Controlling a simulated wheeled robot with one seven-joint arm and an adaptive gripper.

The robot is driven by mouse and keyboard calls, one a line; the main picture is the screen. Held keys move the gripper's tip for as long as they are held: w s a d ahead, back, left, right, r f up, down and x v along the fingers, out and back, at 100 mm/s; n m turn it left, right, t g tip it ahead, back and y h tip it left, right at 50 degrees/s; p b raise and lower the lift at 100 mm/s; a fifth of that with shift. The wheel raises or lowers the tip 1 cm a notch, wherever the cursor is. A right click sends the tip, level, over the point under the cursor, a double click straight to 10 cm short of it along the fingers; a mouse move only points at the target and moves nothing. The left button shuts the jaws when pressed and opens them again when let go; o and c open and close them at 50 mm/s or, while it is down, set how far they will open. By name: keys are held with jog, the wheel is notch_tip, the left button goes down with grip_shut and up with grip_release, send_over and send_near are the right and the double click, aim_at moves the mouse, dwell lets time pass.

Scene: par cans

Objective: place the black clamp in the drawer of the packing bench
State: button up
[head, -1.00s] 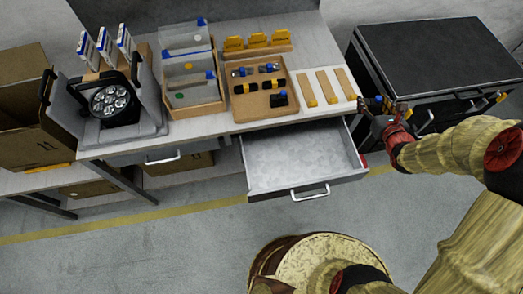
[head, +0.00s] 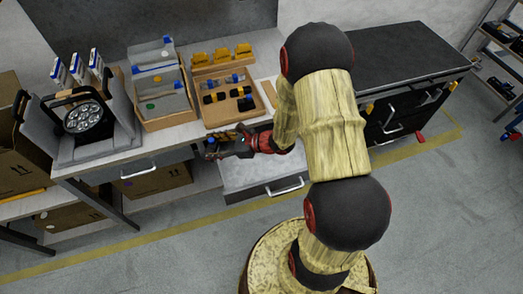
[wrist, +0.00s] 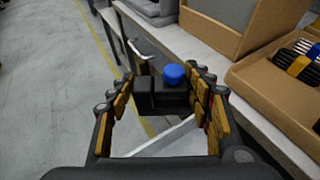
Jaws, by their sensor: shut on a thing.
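The black clamp, with its blue knob, is held between the fingers of my gripper (head: 212,148); in the wrist view the clamp (wrist: 163,96) sits between both finger pads with its knob up. In the head view the gripper is near the bench's front edge, around the left side of the open drawer (head: 245,175). The drawer is pulled out from the packing bench (head: 90,163), and my arm hides part of it. In the wrist view a pale part of the drawer (wrist: 180,138) shows below and behind the clamp.
A shut drawer (head: 135,172) is at the left.

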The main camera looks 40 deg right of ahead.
jog(key=shift+n+g+y, duration=0.6)
jog(key=shift+n, duration=0.2)
jog(key=s+d+f+b, duration=0.1)
jog(key=d+f, duration=0.3)
jog(key=s+d+f+b, duration=0.2)
jog(key=d+f, duration=0.1)
jog(key=d, duration=0.1)
jog(key=s+d+f+b, duration=0.2)
jog(key=d+f, duration=0.2)
jog(key=shift+d+f, duration=0.3)
jog(key=shift+d+f+b, duration=0.25)
jog(key=shift+f+b, duration=0.45)
jog(key=shift+f, duration=0.3)
jog(key=shift+d+f+b, duration=0.2)
jog(key=shift+f+b, duration=0.45)
jog(key=shift+f, duration=0.3)
jog(key=shift+f, duration=0.15)
jog(key=o, duration=1.3)
